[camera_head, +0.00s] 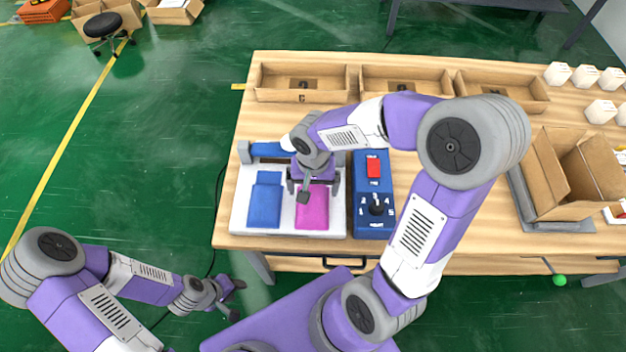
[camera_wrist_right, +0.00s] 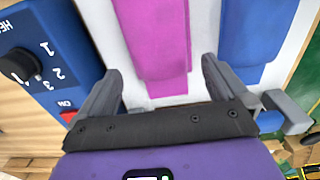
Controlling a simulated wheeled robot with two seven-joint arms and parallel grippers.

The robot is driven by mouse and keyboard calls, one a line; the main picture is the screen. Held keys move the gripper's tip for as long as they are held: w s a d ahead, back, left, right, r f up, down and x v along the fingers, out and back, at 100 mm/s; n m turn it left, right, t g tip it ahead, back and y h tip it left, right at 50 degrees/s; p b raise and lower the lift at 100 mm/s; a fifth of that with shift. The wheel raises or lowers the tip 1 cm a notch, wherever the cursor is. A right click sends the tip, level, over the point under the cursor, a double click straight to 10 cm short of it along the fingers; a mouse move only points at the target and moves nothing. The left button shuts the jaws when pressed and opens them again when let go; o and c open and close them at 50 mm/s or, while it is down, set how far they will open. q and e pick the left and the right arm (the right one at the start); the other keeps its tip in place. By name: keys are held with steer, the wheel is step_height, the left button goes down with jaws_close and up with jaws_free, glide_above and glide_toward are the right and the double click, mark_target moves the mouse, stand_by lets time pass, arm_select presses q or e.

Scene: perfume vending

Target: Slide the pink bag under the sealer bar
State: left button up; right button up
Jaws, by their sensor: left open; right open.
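The pink bag (camera_head: 312,212) lies flat on the white bed of the sealer (camera_head: 240,215), right of a blue bag (camera_head: 265,205). The blue sealer bar (camera_head: 268,149) runs along the back of the bed; my right arm covers part of it. My right gripper (camera_head: 309,190) is open above the pink bag's far part and hides it in the head view. In the right wrist view the pink bag (camera_wrist_right: 158,45) shows between the spread fingers (camera_wrist_right: 163,88), with no visible grip on it. My left gripper (camera_head: 237,288) is open and empty, off the table's front left.
A blue control box (camera_head: 373,220) with a red button and black knob stands right of the sealer. Wooden trays (camera_head: 300,96) line the table's back. An open cardboard box (camera_head: 575,175) and white containers (camera_head: 557,73) are at right. Table between control box and cardboard box is partly under my arm.

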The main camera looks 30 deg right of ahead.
mark_target(313, 193)
arm_select(q)
steer(key=shift+f+b, duration=0.4)
steer(key=shift+f, duration=0.2)
arm_select(e)
steer(key=shift+f, duration=1.75)
